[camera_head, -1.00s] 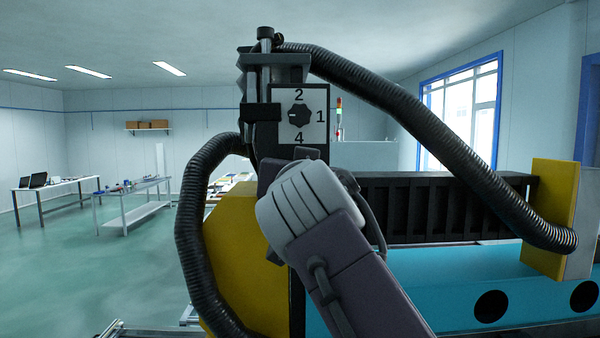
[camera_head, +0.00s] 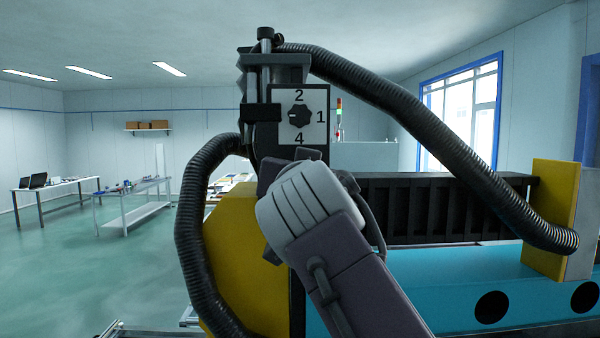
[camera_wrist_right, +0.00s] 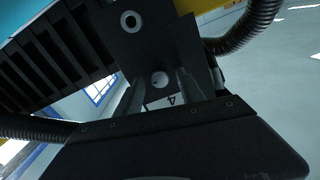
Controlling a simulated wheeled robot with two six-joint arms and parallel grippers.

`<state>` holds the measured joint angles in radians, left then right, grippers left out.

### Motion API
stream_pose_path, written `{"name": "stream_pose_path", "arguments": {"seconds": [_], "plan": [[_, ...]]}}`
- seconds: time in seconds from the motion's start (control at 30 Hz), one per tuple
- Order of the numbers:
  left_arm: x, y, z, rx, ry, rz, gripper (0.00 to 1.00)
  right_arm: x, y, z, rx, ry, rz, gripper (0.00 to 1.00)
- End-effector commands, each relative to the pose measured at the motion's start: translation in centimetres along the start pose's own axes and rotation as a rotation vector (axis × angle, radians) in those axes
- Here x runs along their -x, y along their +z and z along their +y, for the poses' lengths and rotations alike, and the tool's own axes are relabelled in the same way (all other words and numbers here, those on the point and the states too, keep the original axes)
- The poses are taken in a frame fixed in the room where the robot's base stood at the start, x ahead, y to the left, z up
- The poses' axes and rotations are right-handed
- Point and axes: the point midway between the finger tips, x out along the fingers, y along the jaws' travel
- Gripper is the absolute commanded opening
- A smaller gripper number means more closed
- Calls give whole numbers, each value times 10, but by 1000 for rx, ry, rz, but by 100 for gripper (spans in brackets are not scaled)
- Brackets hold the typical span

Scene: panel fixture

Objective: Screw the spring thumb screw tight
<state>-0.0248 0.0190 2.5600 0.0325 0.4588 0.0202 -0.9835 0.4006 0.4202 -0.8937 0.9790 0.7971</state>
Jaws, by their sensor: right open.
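In the right wrist view, a small round pale knob (camera_wrist_right: 160,79), which looks like the thumb screw head, shows against a dark plate (camera_wrist_right: 150,45). My right gripper (camera_wrist_right: 160,83) is open, with one grey finger on each side of the knob; I cannot tell whether they touch it. In the head view, my right wrist (camera_head: 305,205) stands in front of the machine column and hides the fingers and the screw. My left gripper is not in view.
A dial plate (camera_head: 299,117) with numbers sits just above my wrist. Black corrugated hoses (camera_head: 420,120) arch from the column top to the right and down the left side (camera_head: 190,235). A yellow block (camera_head: 245,260) and a blue beam (camera_head: 440,290) lie close around. Open floor is at left.

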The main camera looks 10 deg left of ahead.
Motion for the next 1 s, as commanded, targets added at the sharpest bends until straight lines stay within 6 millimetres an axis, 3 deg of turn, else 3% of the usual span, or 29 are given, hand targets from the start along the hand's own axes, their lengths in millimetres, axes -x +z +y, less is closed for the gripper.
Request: {"name": "stream_pose_path", "arguments": {"seconds": [0.13, 0.3, 0.5, 1.0], "plan": [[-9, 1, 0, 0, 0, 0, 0, 11, 3, 0, -1, -3, 2, 45], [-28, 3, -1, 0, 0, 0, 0, 50, 5, 0, -3, -6, 1, 45], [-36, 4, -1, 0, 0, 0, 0, 83, 2, -1, 0, -3, 0, 45], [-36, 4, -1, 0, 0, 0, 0, 90, 0, 0, 0, 0, 0, 45]]}}
